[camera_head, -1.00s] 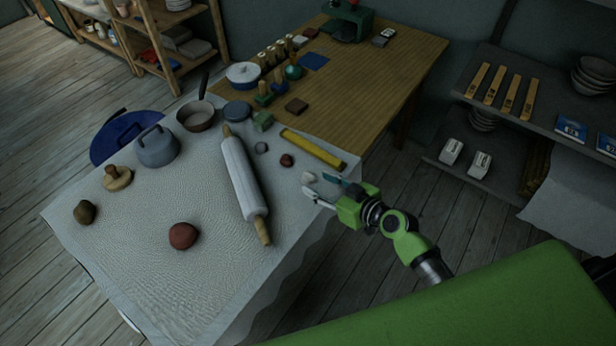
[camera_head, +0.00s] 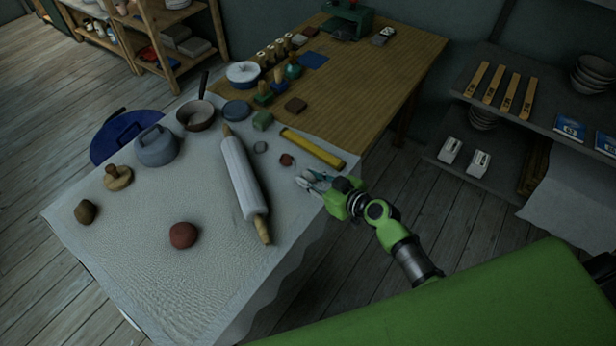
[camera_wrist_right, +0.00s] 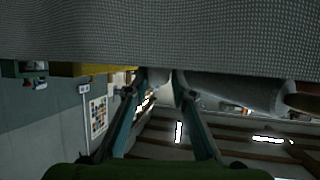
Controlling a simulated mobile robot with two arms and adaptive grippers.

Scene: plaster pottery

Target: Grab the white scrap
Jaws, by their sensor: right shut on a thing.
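The white scrap (camera_wrist_right: 159,88) is a small pale lump between the fingertips of my right gripper (camera_wrist_right: 157,93) in the wrist view. In the head view my right gripper (camera_head: 309,180) is over the right edge of the cloth-covered table, its fingers closed in on the scrap, which they mostly hide there. Whether the scrap still touches the cloth, I cannot tell. My left gripper is not in view.
A rolling pin (camera_head: 241,180) lies left of the gripper on the white cloth (camera_head: 140,240). A small reddish lump (camera_head: 286,160) and a yellow bar (camera_head: 313,149) are close behind.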

